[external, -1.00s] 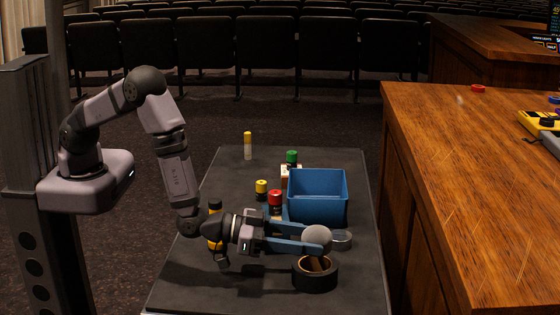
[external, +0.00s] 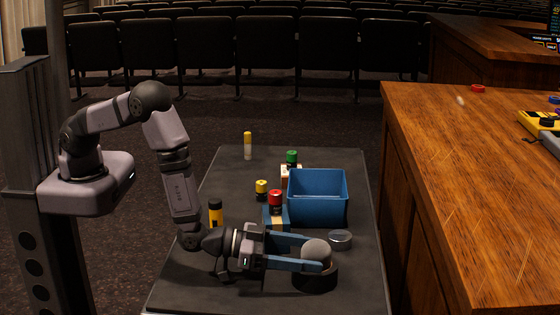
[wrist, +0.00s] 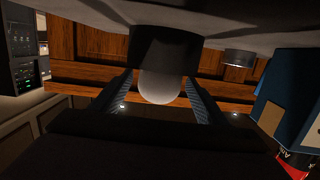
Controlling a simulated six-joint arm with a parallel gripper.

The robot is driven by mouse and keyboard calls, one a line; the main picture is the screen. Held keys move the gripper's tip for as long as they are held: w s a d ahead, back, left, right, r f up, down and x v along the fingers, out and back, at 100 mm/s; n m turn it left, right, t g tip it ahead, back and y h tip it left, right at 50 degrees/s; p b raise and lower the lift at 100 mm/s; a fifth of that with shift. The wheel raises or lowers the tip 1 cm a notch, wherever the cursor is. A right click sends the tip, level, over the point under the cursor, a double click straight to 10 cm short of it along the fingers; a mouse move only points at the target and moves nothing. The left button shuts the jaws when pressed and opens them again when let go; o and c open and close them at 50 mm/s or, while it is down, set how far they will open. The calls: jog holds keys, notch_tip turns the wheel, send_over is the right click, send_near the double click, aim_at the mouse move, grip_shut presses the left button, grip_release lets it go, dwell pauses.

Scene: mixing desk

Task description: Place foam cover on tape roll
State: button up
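The foam cover (external: 316,250) is a grey ball resting at the top of the black tape roll (external: 316,279), partly over its opening. In the wrist view, the foam cover (wrist: 160,88) shows pale against the dark tape roll (wrist: 164,50). My gripper (external: 312,257) has its two blue fingers on either side of the ball, low over the roll. In the wrist view, my gripper (wrist: 160,84) shows its fingers spread, with narrow gaps beside the ball; it looks open. The contact between ball and roll is partly hidden.
A blue bin (external: 318,207) stands behind the roll. A clear round lid (external: 340,239) lies to the right. A red-capped container (external: 275,198), a yellow-capped one (external: 261,187) and a green-capped one (external: 291,157) stand behind my gripper. The table's front right is clear.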

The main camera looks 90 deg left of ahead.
jog(key=shift+r, duration=0.1)
jog(key=shift+r, duration=0.2)
jog(key=s, duration=0.4)
jog(key=s+r, duration=0.1)
jog(key=s, duration=0.7)
jog(key=shift+d+r, duration=0.2)
jog(key=shift+r, duration=0.1)
jog(key=shift+w, duration=0.1)
